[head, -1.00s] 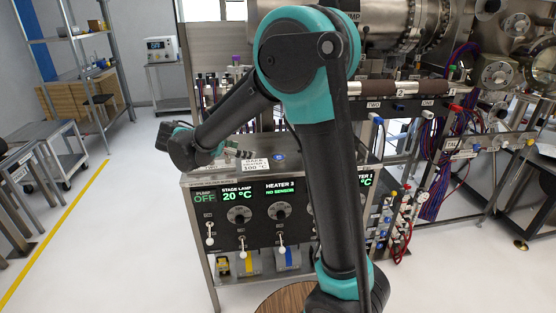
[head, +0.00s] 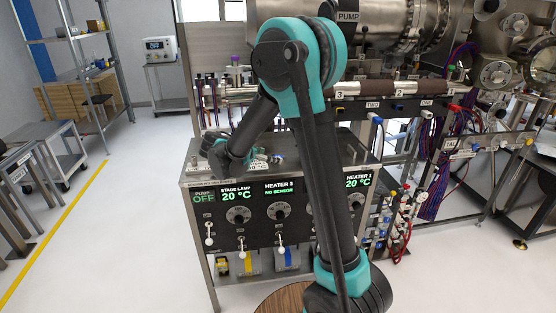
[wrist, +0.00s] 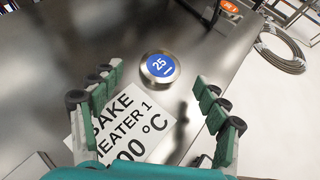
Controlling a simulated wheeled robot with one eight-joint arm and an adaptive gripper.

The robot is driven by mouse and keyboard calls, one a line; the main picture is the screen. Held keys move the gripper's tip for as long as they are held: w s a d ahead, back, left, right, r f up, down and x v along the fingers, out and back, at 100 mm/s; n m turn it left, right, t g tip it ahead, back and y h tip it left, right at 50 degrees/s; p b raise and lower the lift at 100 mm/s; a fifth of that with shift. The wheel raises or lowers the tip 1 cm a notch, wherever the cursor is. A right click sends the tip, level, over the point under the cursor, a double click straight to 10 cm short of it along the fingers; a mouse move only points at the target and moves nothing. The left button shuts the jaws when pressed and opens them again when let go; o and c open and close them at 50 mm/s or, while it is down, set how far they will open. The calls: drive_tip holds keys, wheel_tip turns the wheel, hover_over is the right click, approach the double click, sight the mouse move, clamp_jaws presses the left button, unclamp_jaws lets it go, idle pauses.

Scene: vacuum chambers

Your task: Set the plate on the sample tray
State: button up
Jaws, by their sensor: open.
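A round metal disc with a blue face marked 25 (wrist: 160,67) lies on the metal bench top; it also shows as a small blue spot in the head view (head: 278,159). It may be the plate, but I cannot tell for sure. A white card reading BAKE HEATER 1 (wrist: 122,125) lies beside it, partly hidden by my gripper. My gripper (wrist: 157,95) is open and empty, its fingers spread on either side of the card and disc. In the head view my gripper (head: 243,158) is low over the bench top. I cannot make out a sample tray.
The metal bench (head: 195,182) carries a control panel (head: 280,212) with dials and switches on its front. Behind it is a rail with labelled cables (head: 400,104) below the steel chamber (head: 390,35). A coiled cable (wrist: 280,45) lies beyond the bench edge.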

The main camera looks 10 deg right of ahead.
drive_tip(key=x, duration=0.2)
drive_tip(key=shift+w+d+f, duration=0.15)
drive_tip(key=shift+d+f, duration=0.05)
drive_tip(key=shift+d, duration=0.1)
drive_tip(key=c, duration=1.6)
drive_tip(key=shift+r, duration=0.15)
